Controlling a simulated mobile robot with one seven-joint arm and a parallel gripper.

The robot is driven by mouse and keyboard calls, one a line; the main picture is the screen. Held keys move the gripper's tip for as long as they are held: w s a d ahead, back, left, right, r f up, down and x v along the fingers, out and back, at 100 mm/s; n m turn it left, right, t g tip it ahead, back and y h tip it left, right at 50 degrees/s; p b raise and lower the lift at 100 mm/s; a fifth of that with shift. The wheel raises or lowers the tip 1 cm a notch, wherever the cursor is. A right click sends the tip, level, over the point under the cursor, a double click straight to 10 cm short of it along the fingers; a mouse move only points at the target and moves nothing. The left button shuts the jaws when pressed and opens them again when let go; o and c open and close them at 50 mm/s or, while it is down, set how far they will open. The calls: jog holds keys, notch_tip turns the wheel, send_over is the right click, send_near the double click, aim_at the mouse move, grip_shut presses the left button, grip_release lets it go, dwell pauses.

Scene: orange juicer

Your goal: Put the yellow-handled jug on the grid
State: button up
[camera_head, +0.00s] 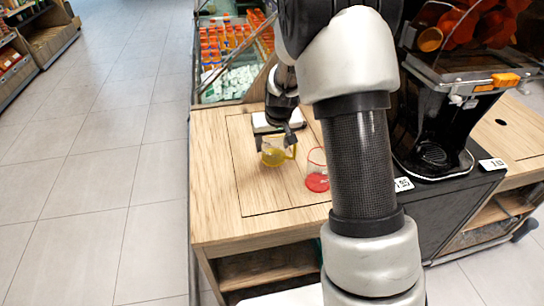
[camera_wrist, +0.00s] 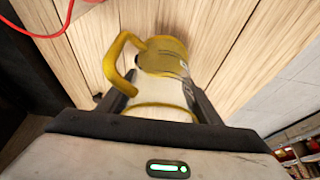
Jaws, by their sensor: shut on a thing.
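The clear jug with yellow trim and a yellow handle (camera_head: 273,157) is over the left part of the wooden counter in the head view. My gripper (camera_head: 284,141) is shut on it from above and behind. The wrist view shows the jug's yellow handle (camera_wrist: 120,68) at left, with its body between the two fingers of my gripper (camera_wrist: 162,108). I cannot tell whether its base touches the counter. The grid (camera_head: 433,154) is the dark round drip grate at the foot of the black juicer (camera_head: 435,110), right of my arm. It looks empty.
A red-based clear jug (camera_head: 317,180) stands right of the held one, partly hidden by my arm. Price tags (camera_head: 403,184) sit before the juicer. Bottles in a display case (camera_head: 228,50) are behind. The counter's (camera_head: 215,190) left and front are clear.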

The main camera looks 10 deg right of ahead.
aim_at(273, 154)
jog(key=shift+f+b, duration=0.5)
jog(key=shift+f, duration=1.55)
jog(key=shift+f, duration=0.1)
jog(key=shift+f, duration=0.2)
jog(key=o, duration=1.1)
jog(key=shift+r, duration=0.1)
